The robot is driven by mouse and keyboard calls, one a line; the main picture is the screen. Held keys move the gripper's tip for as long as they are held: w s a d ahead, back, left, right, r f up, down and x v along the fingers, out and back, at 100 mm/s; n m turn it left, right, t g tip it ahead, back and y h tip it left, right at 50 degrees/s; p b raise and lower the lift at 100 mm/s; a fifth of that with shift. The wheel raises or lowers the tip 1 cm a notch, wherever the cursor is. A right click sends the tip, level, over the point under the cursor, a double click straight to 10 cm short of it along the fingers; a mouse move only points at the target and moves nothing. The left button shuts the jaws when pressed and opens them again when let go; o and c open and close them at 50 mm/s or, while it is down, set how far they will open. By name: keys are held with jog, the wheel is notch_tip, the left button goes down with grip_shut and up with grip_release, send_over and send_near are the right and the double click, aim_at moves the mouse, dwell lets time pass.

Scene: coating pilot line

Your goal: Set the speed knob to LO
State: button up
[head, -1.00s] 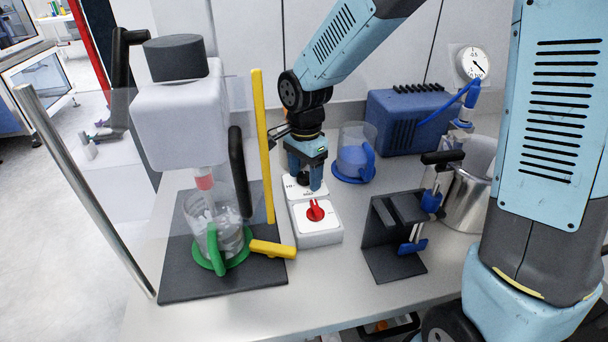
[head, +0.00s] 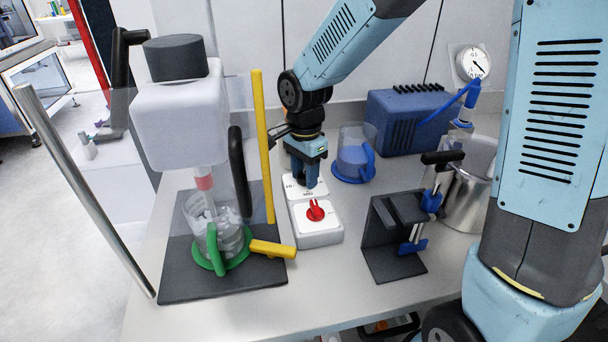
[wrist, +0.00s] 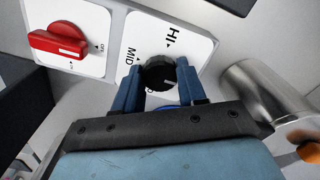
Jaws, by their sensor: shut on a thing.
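The speed knob (wrist: 158,75) is black and round and sits on a white plate printed HI (wrist: 171,37) and MID (wrist: 131,57). In the wrist view my gripper (wrist: 152,84) has its two blue fingers on either side of the knob, shut on it. The third label is mostly hidden behind the knob and fingers. A pale mark shows on the knob, but which label it points to is unclear. In the head view my gripper (head: 304,180) points down at the back of the white control box (head: 318,240) and hides the knob.
A red knob (head: 315,211) sits on the front of the same box. The stirrer stand with a green-handled beaker (head: 214,264) and yellow bar (head: 263,150) is left. A blue-handled jug (head: 354,166) stands behind right, a black bracket (head: 384,238) right.

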jog(key=m, duration=0.8)
jog(key=shift+m, duration=0.7)
jog(key=m, duration=0.3)
jog(key=shift+m, duration=0.4)
jog(key=m, duration=0.4)
jog(key=shift+m, duration=0.3)
jog(key=o, duration=1.3)
jog(key=shift+r, duration=0.1)
